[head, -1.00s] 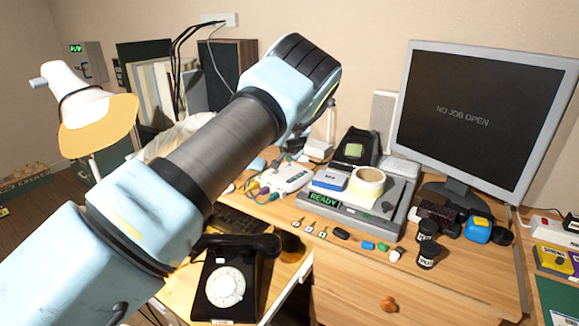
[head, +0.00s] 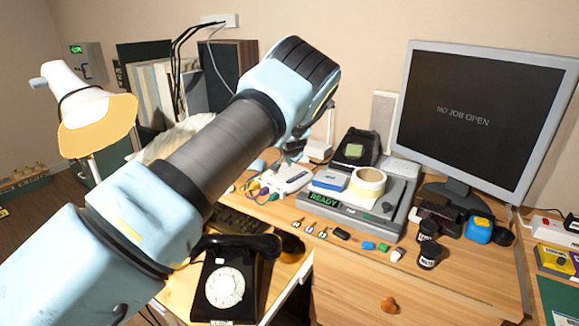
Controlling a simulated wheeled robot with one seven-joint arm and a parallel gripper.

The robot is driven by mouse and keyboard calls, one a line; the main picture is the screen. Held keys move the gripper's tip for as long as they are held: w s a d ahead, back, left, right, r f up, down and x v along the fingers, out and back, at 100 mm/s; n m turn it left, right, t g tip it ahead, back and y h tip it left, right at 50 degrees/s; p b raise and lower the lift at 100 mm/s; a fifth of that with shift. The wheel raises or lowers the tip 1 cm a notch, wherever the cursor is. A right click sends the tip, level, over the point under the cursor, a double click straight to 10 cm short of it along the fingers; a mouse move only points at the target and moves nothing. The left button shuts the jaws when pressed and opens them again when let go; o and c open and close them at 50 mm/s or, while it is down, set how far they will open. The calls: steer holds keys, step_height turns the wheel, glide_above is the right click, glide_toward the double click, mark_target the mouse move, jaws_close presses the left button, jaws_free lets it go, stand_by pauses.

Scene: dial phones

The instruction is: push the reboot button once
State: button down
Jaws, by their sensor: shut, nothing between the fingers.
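No button marked reboot can be made out in the head view. A white box with coloured cables (head: 291,179) sits on the desk left of the grey deck, partly behind my arm; any button on it is too small to tell. A grey wall box with a small green display (head: 88,62) is at the far upper left; its controls are also too small to read. My arm crosses from lower left to upper centre and bends away behind its own upper end.
A grey deck reading READY (head: 352,218) carries a tape roll (head: 367,183) and a blue-and-white box (head: 329,181). A monitor (head: 480,120) stands behind at right. A black dial phone (head: 226,282) is at front left. Small items lie before the deck; the desk front is mostly clear.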

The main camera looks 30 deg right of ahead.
steer(key=shift+r, duration=0.1)
steer(key=shift+r+p, duration=0.5)
steer(key=shift+r, duration=0.15)
steer(key=shift+r+p, duration=1.55)
steer(key=shift+r, duration=0.95)
